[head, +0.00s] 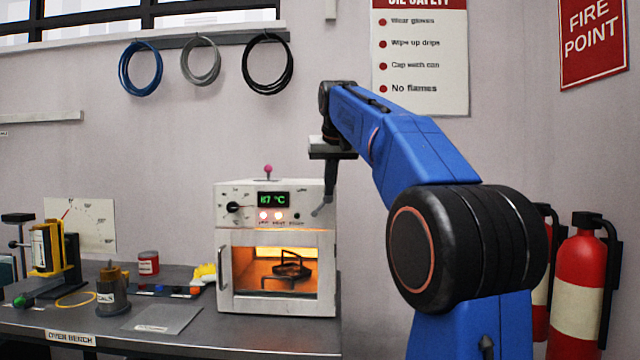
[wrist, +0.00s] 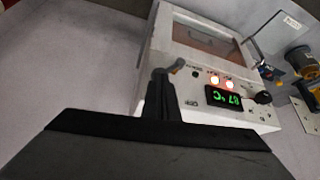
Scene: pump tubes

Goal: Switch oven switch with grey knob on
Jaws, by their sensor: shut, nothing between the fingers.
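The white oven (head: 222,195) stands on the bench; its lit window glows orange and its green display (head: 273,199) reads about 87 °C. A short lever with a grey knob (head: 317,211) shows at the front panel's right edge; it also shows in the wrist view (wrist: 178,65). My gripper (head: 328,194) is shut and empty, pointing down beside the oven's right edge. In the wrist view its fingertips (wrist: 160,76) are right at the lever, and partly hide its base. I cannot tell whether they touch it or which setting it has.
A pink knob (head: 268,169) sticks up from the oven's top. The panel has a black dial (head: 233,207) and two lit lamps (head: 270,215). Bench items, including a red can (head: 148,262), stand left. Fire extinguishers (head: 578,285) stand at right.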

